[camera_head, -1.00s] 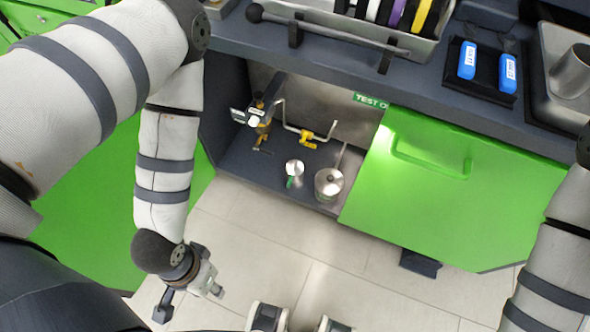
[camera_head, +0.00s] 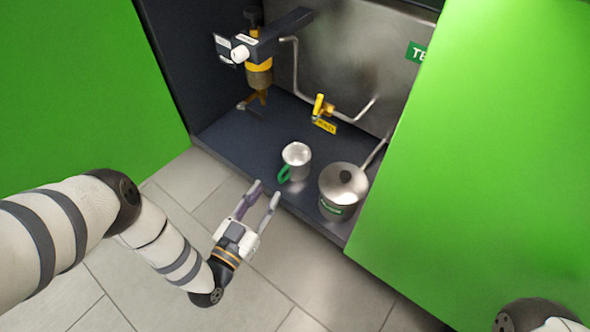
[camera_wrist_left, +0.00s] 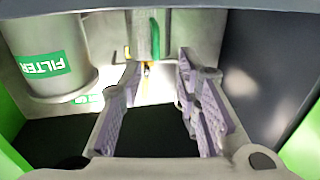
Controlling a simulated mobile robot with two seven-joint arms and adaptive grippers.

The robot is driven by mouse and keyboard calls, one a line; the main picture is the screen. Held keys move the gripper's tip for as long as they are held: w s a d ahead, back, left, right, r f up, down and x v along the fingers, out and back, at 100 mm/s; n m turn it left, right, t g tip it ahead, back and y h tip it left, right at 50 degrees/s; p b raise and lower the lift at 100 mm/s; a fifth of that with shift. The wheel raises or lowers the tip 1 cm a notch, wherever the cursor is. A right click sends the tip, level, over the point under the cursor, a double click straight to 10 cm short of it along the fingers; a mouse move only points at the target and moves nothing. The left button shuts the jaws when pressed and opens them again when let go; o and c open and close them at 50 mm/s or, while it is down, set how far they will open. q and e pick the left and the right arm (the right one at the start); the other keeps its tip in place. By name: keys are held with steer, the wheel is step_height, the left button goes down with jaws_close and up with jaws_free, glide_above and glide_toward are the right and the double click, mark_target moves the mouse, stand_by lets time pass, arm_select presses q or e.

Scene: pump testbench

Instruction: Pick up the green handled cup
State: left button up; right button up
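The metal cup (camera_head: 297,154) stands upright on the dark cabinet floor in the head view, its green handle (camera_head: 284,174) facing the front left. My left gripper (camera_head: 265,191) is open and empty, just in front of the cup and apart from it, fingers pointing toward the handle. In the left wrist view the purple-padded fingers (camera_wrist_left: 160,78) are spread, and the green handle (camera_wrist_left: 154,38) shows beyond and between them. The cup body (camera_wrist_left: 185,32) is partly cut off at the top there. My right gripper is not in view.
A yellow valve (camera_head: 322,105) and pipe are behind. Green doors (camera_head: 480,150) flank the opening. Tiled floor (camera_head: 300,285) is clear in front.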

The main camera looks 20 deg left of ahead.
mark_target(279, 177)
arm_select(q)
steer(key=w+b, duration=0.1)
steer(key=w, duration=0.2)
steer(key=w+d+b, duration=0.1)
steer(key=w+b, duration=0.1)
steer(key=w, duration=0.2)
steer(key=shift+d+r, duration=0.15)
steer(key=shift+d, duration=0.05)
steer(key=shift+s, duration=0.1)
jaws_close()
